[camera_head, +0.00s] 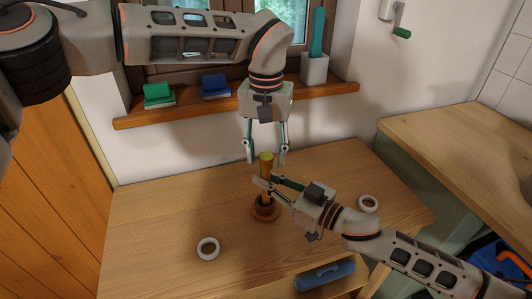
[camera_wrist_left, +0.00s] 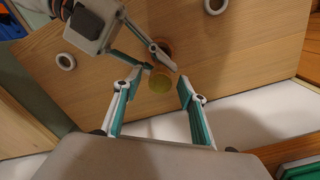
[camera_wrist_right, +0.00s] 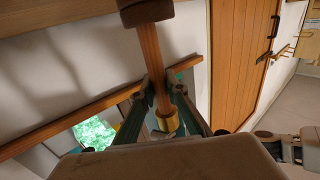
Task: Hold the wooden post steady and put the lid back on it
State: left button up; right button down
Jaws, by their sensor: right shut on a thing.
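The wooden post (camera_head: 266,190) stands upright in a round brown base (camera_head: 265,212) on the table. A yellow-green cap-like piece (camera_head: 266,158), probably the lid, is on its top end; it also shows in the left wrist view (camera_wrist_left: 160,83) and the right wrist view (camera_wrist_right: 167,119). My right gripper (camera_head: 264,183) is shut on the post's shaft below that piece; the right wrist view shows its fingers on both sides of the shaft (camera_wrist_right: 152,62). My left gripper (camera_head: 266,161) points down from above, open, its fingertips apart on either side of the yellow-green piece.
White rings lie on the table, one at front left (camera_head: 208,248) and one at right (camera_head: 368,204). A blue object (camera_head: 325,276) lies at the front edge. The table's left side is clear.

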pick_arm(q)
jog(key=shift+r, duration=2.25)
jog(key=shift+c, duration=0.6)
